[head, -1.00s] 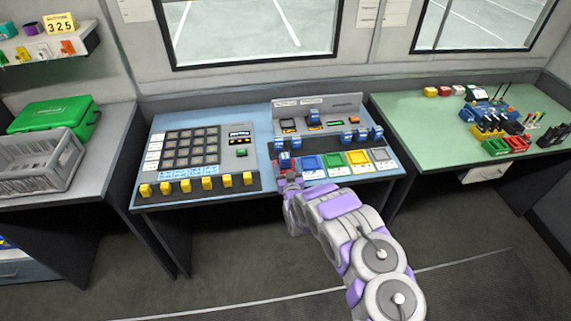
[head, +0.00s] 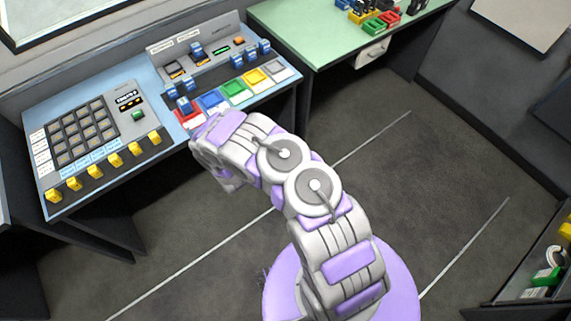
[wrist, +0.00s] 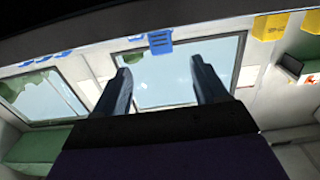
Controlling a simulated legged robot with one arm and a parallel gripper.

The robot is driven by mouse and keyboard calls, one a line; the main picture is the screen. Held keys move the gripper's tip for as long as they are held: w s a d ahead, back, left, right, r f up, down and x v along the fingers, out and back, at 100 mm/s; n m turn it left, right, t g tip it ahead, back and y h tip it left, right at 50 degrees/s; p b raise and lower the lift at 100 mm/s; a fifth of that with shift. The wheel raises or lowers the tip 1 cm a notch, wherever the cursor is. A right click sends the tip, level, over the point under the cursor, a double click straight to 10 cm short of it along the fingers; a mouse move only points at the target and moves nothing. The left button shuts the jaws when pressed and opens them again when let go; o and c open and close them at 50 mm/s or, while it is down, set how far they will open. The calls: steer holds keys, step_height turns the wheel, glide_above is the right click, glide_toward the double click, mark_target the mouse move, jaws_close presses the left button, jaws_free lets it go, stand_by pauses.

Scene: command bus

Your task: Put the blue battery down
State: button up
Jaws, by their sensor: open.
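A blue battery (head: 184,104) stands at the red pad (head: 189,118) on the front of the blue desk, and another blue battery (head: 172,90) is just behind it. One more blue battery (head: 197,50) stands on the grey charger panel (head: 160,51). Several others stand in a row at its right, one of them here (head: 250,54). In the wrist view my gripper (wrist: 160,65) has its two fingers spread, with nothing between them. A blue battery-like block (wrist: 160,41) shows beyond the fingertips, apart from them. In the head view my fingers are hidden by my arm.
Blue, green (head: 234,88), yellow (head: 256,76) and grey pads run right of the red one. A keypad panel (head: 83,134) with several yellow blocks (head: 114,160) fills the desk's left. A green table (head: 300,28) stands right. The floor is clear.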

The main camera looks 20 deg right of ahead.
steer(key=w+d+r+m+g+h, duration=0.1)
steer(key=w+d+r+g+h, duration=0.25)
steer(key=d+r, duration=0.6)
steer(key=s+d+r+m+g+h, duration=0.25)
steer(key=s+d+r+g, duration=0.25)
steer(key=s+d+r, duration=0.3)
steer(key=s+r+g, duration=0.3)
steer(key=s+r, duration=0.1)
steer(key=s, duration=1.1)
steer(key=s+d+r+g, duration=0.1)
steer(key=s+r+g, duration=0.3)
steer(key=s, duration=1.2)
steer(key=s+d+r+g+y, duration=0.1)
steer(key=s+r+g, duration=0.2)
steer(key=s, duration=1.2)
step_height(320, 180, up, 3)
steer(key=shift+s+d+r+g, duration=0.1)
steer(key=shift+s+d+g, duration=0.15)
steer(key=shift+g, duration=0.1)
steer(key=shift+c, duration=0.4)
